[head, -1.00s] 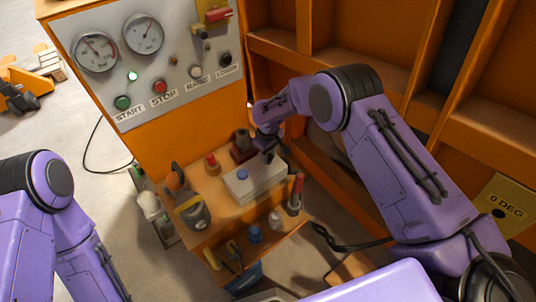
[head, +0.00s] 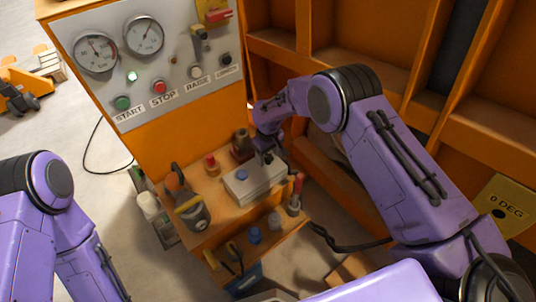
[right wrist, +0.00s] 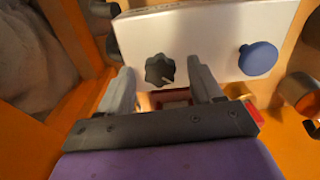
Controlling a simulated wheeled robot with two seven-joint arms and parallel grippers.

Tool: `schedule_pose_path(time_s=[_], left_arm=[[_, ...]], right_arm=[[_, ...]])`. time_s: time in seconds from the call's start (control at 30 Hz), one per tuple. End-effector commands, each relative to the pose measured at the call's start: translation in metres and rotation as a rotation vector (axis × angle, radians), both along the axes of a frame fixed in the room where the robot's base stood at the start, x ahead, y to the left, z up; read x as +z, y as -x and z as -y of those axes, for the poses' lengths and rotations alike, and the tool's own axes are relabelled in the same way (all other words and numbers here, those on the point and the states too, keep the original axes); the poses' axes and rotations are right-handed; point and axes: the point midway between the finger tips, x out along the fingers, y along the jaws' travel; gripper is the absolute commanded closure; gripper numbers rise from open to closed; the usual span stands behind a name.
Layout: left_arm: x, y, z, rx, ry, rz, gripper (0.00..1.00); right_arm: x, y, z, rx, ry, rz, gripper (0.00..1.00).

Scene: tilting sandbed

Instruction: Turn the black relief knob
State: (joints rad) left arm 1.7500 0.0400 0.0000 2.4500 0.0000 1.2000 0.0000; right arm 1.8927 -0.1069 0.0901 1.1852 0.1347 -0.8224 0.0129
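The black relief knob (right wrist: 159,70) is a dark, lobed knob on the face of a white box (right wrist: 210,32), left of a round blue knob (right wrist: 258,58). In the head view the white box (head: 250,188) sits on the cabinet's shelf, with the blue knob (head: 242,174) on top. My right gripper (right wrist: 160,76) is open, one finger on each side of the black knob in the picture. I cannot tell if the fingers touch it. In the head view my right gripper (head: 267,156) is over the box's far right part and hides the black knob. My left gripper is out of view.
The orange cabinet's panel (head: 185,95) with gauges and buttons rises behind the shelf. A dark bottle (head: 242,142), a red-topped item (head: 211,165) and a red-handled tool (head: 297,190) stand close around the box. An orange frame (head: 400,75) is at the right.

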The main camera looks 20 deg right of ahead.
Motion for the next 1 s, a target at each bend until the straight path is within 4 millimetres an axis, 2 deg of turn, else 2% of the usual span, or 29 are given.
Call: schedule_pose_path(time_s=[0.13, 0.23, 0.5, 0.63, 0.8, 1.0], left_arm=[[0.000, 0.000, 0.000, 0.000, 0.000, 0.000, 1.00], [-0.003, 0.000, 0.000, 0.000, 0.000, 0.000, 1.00], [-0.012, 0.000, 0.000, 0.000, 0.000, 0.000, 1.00], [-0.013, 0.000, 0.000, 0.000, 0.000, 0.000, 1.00], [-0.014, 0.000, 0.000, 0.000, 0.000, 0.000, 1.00], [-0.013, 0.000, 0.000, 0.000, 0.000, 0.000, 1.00]], right_arm=[[0.001, 0.000, 0.000, 0.000, 0.000, 0.000, 0.35], [0.012, -0.001, 0.000, 0.000, 0.000, 0.003, 0.35], [0.075, -0.001, 0.000, 0.000, -0.001, 0.004, 0.35], [0.096, 0.000, 0.000, -0.001, -0.001, 0.002, 0.35], [0.105, 0.001, 0.000, -0.001, 0.000, 0.000, 0.35], [0.105, 0.001, 0.000, 0.000, 0.000, 0.000, 0.35]])
